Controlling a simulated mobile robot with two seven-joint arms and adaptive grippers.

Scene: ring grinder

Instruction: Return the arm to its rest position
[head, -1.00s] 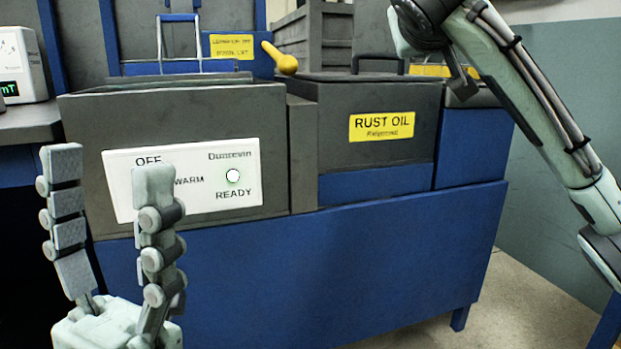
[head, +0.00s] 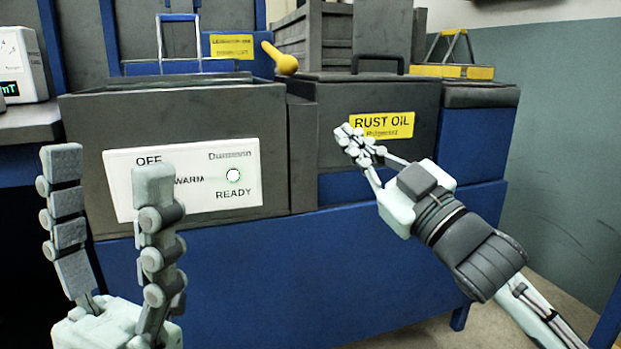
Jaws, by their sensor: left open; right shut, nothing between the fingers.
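My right arm comes in from the lower right, and its gripper (head: 354,140) is shut and empty. It appears in front of the rust oil tank (head: 420,108), its fingertips overlapping the left edge of the yellow RUST OIL label (head: 392,125) in the picture. Whether it touches the tank I cannot tell. My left gripper (head: 109,168) stands upright at the lower left, open, with its two fingers apart and nothing between them. It is in front of the tank with the white OFF/WARM/READY panel (head: 200,197).
A yellow handle (head: 281,60) sticks up behind the tanks. A black handle (head: 377,62) is on the rust oil tank's lid. A yellow-based frame (head: 453,70) stands at the back right. The blue cabinet front (head: 300,270) is below; floor shows at lower right.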

